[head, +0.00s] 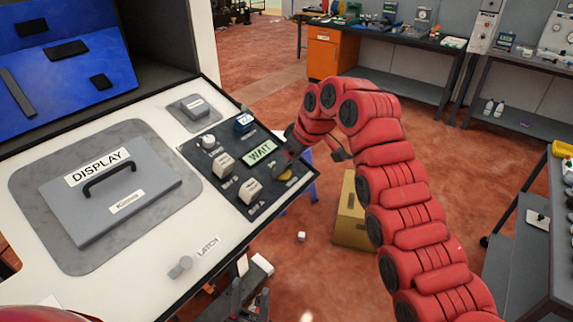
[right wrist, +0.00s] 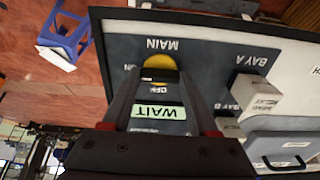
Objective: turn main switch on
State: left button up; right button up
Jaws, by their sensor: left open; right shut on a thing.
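The main switch shows in the right wrist view as a yellow disc (right wrist: 160,64) with a dark handle across it, beside the labels MAIN, ON and OFF. In the head view its yellow disc (head: 286,175) is partly hidden by my right gripper (head: 291,158). In the right wrist view my right gripper (right wrist: 155,77) is shut on the switch handle, with a finger on either side. The handle's exact angle is hard to tell. My left gripper (head: 250,268) is open, low in the head view, beside the console's front edge.
The DISPLAY lid (head: 150,190) and a latch knob (head: 180,267) are on the console. A cardboard box (head: 350,225) and blue stool (head: 308,188) stand on the floor beyond.

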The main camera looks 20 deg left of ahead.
jog(key=o, duration=1.4)
jog(key=p+v, duration=0.3)
jog(key=v, duration=1.4)
jog(key=shift+d+r, duration=0.15)
jog(key=shift+d, duration=0.05)
